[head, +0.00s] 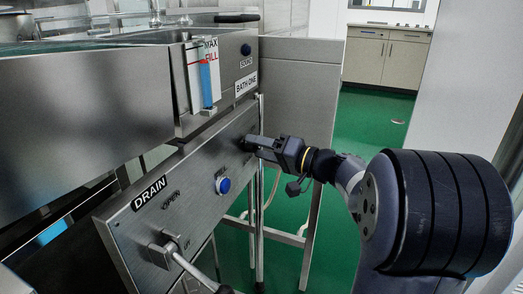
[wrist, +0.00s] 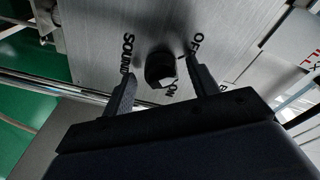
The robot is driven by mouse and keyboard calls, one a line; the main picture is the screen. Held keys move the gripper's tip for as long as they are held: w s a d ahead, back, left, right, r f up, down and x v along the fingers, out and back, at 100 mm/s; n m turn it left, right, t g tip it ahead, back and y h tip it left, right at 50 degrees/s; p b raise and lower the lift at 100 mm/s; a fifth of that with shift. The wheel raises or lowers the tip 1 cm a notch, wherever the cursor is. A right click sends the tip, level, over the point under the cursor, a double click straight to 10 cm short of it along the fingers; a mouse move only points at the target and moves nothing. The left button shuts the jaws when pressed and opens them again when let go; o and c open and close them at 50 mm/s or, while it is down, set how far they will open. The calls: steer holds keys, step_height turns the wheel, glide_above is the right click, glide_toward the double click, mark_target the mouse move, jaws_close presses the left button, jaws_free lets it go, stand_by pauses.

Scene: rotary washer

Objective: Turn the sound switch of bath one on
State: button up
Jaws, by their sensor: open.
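The sound switch is a dark knob (wrist: 159,69) on a brushed-metal panel in the wrist view. The word SOUND is printed to its left, OFF to its upper right and ON just below right. My gripper (wrist: 160,68) is open, with one finger on each side of the knob and a gap on both sides. I cannot tell how deep the fingertips reach along the knob. In the head view my gripper (head: 252,146) is at the right part of the slanted front panel and hides the knob. The BATH ONE label (head: 245,84) is above it.
A blue button (head: 223,185) sits left of and below my gripper on the same panel. A drain lever (head: 180,258) sticks out at the lower left. Green floor (head: 375,130) is open to the right.

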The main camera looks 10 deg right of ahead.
steer(key=shift+c, duration=0.3)
steer(key=c, duration=0.9)
steer(key=shift+m, duration=0.3)
steer(key=m+p, duration=0.5)
steer(key=m+g+p, duration=0.1)
steer(key=m+p, duration=0.4)
steer(key=p, duration=0.1)
steer(key=m+g+p, duration=0.1)
steer(key=m+p, duration=0.4)
steer(key=p, duration=0.1)
steer(key=shift+w+d+r+m, duration=0.1)
steer(key=shift+w+r+m, duration=0.05)
steer(key=shift+r+m, duration=0.2)
steer(key=shift+f+m+g, duration=0.15)
steer(key=shift+m+g, duration=0.1)
steer(key=shift+g, duration=0.05)
